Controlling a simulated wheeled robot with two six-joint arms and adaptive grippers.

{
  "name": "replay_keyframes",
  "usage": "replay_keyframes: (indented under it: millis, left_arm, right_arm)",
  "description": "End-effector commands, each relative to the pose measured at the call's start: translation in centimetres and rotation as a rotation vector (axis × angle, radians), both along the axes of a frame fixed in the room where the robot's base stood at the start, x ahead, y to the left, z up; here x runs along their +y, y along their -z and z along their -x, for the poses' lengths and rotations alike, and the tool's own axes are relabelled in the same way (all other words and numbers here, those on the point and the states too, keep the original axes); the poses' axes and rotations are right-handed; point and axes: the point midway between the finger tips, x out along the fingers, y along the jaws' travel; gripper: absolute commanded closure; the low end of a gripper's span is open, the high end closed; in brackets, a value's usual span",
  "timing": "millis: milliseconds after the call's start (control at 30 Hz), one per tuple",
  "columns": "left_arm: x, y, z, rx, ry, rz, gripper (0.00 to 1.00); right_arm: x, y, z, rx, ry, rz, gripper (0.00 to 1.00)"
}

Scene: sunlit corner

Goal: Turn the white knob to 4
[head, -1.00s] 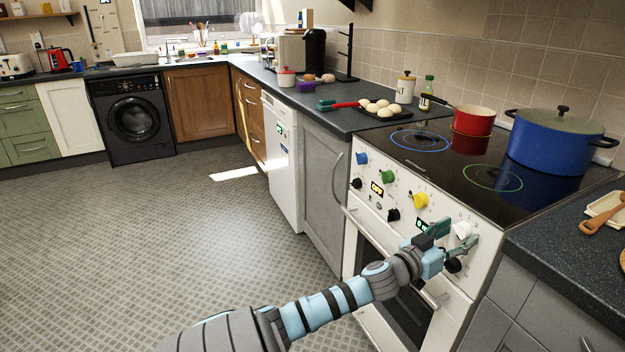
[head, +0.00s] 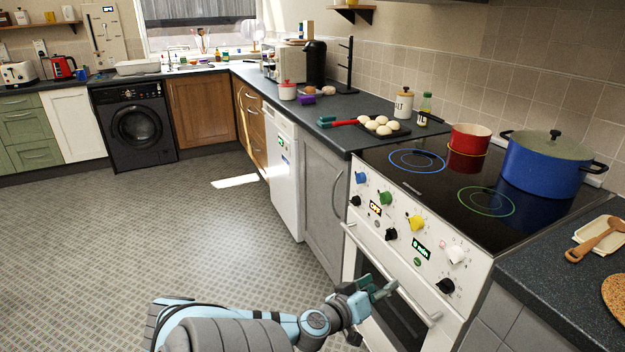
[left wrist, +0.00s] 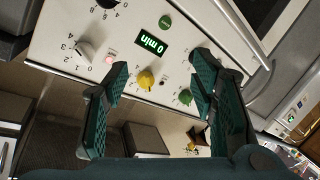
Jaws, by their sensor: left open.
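The white knob (head: 456,255) is at the right end of the upper row on the white cooker front (head: 474,278). In the left wrist view the white knob (left wrist: 84,50) is at upper left, with digits 0 to 4 around it. I cannot tell for certain which digit it points to. My left gripper (head: 381,290) is open and empty, below and left of the knob, in front of the oven door handle. Its two green fingers (left wrist: 160,64) are apart in the left wrist view, and the knob lies outside them. My right gripper is not in view.
A yellow knob (head: 416,223), green knob (head: 385,198), blue knob (head: 361,177) and several black knobs share the panel. A small red lamp (left wrist: 109,59) glows beside the white knob. The oven handle (head: 400,285) sticks out. A blue pot (head: 545,168) and red pan (head: 470,138) stand on the hob.

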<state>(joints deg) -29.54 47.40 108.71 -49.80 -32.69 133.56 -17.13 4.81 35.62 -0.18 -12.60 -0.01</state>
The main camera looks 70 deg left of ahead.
Motion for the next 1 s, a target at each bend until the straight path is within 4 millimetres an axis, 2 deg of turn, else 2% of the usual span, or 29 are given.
replay_keyframes:
  millis: [33, 200, 400, 567, 800, 1000]
  left_arm:
    - [0.8, 0.4, 0.6, 0.046, -0.019, -0.024, 0.48]
    - [2.9, 4.3, 3.0, 0.233, -0.058, -0.118, 0.48]
    - [3.8, 8.8, 6.9, 0.458, -0.056, -0.198, 0.48]
    - [3.4, 12.0, 10.2, 0.626, -0.022, -0.241, 0.48]
    - [1.4, 15.9, 14.9, 0.826, 0.063, -0.274, 0.48]
    - [0.3, 17.3, 16.7, 0.892, 0.105, -0.285, 0.48]
  right_arm:
    - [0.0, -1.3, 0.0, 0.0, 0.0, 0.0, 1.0]
    - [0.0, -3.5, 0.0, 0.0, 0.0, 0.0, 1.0]
    - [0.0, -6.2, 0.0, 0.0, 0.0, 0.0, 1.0]
    - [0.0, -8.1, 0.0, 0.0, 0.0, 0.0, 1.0]
    - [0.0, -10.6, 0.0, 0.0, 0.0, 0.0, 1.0]
    - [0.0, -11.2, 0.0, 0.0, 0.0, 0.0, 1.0]
